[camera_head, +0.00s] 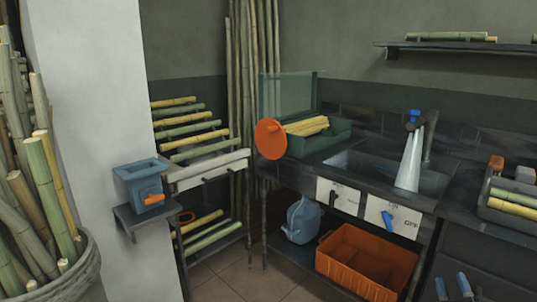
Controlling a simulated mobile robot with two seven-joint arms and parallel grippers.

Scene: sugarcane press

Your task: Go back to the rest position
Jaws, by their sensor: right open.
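My right gripper (452,280) shows at the bottom edge, right of centre. Its two blue-tipped fingers are apart with nothing between them. It is low, in front of the counter and to the right of the orange crate (345,262). The rest of my right arm is out of the picture. My left gripper is not in view.
A dark counter (462,215) with a sink and tap (427,140) runs along the right. A green tray (335,137) holds cane beside an orange disc (270,139). A blue box with an orange handle (140,182) sits on a left bracket. A cane basket (78,276) stands far left.

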